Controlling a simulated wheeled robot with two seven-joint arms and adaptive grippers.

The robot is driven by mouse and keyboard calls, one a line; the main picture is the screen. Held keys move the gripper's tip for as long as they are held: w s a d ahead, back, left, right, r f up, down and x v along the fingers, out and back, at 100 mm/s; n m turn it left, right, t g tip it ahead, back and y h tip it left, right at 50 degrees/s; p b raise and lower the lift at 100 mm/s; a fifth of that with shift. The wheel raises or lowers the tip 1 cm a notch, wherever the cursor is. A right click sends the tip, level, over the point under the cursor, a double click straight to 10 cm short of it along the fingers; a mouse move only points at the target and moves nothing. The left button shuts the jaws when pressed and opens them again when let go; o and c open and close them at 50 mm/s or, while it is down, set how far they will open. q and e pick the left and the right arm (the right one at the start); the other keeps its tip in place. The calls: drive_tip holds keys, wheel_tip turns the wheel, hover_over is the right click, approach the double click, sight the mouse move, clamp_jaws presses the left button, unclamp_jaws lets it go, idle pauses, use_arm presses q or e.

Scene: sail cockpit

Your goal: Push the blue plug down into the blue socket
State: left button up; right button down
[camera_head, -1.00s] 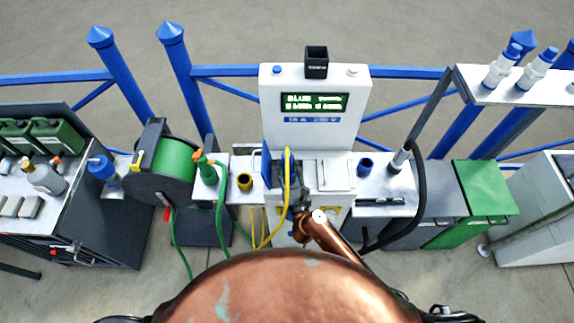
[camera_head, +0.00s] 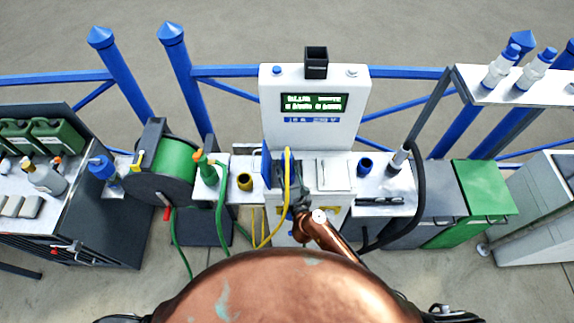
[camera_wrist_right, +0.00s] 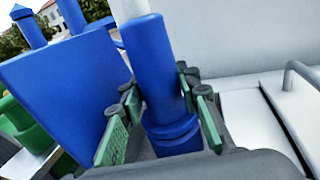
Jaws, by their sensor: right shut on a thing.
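The blue plug (camera_wrist_right: 152,75) stands as a thick blue cylinder with a wider ring at its lower end in the right wrist view. My right gripper (camera_wrist_right: 160,118) has its green-padded fingers on both sides of it and is shut on it. In the head view, my right gripper (camera_head: 294,192) is at the pedestal front, under the display, and mostly covers the plug. A yellow cable (camera_head: 288,180) arches there. An upright blue flap (camera_wrist_right: 62,90) stands left of the plug; it also shows in the head view (camera_head: 266,163). The socket opening is hidden, so how deep the plug sits cannot be told. My left gripper is out of view.
The white pedestal (camera_head: 315,133) rises behind my gripper. A yellow holder (camera_head: 245,182) and a green hose (camera_head: 221,215) are to the left. A blue holder (camera_head: 366,167) and a black hose (camera_head: 419,190) are to the right.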

drive_tip(key=shift+f, duration=0.5)
idle(0.8)
drive_tip(key=c, duration=1.7)
unclamp_jaws()
drive_tip(key=shift+p+v, duration=0.45)
drive_tip(key=shift+v, duration=5.05)
